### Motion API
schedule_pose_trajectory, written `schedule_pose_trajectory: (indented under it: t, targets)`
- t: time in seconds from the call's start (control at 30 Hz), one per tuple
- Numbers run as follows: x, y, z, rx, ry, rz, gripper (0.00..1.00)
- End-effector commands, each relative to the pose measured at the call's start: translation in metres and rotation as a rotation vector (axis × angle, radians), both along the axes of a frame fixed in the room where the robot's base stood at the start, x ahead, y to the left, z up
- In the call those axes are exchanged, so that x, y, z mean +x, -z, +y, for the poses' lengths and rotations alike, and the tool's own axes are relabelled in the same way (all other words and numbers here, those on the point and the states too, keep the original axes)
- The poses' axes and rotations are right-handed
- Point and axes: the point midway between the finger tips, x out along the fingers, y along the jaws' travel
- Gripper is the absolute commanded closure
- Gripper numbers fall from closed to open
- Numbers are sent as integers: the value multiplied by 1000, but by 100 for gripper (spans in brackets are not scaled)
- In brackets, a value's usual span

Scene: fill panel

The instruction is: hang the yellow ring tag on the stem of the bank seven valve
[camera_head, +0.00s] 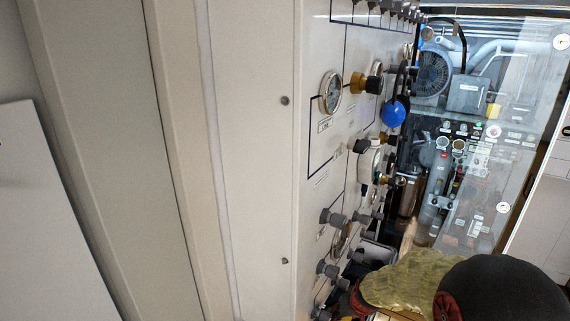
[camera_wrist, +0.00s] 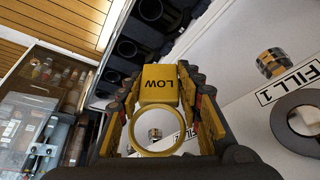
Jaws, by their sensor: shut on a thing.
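The yellow ring tag (camera_wrist: 158,92) shows in the wrist view as a yellow block marked LOW, upside down, with an open ring below it. My gripper (camera_wrist: 159,80) is shut on the block, one jaw on each side. In the head view my gripper is at the lower right edge of the panel, largely hidden by my arm, and the tag cannot be made out there. I cannot tell which valve is bank seven, as the head view's labels are too small.
A FILL 1 label (camera_wrist: 290,80) and dark round fittings (camera_wrist: 127,48) show in the wrist view. Machinery (camera_head: 435,75) stands behind glass.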

Motion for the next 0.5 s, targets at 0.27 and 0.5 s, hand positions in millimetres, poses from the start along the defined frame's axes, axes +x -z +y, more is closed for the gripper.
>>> schedule_pose_trajectory:
  t: [0.27,0.5]
  targets:
    - [-31,48,-1,6,20,12,85]
    - [-52,71,-1,14,39,32,85]
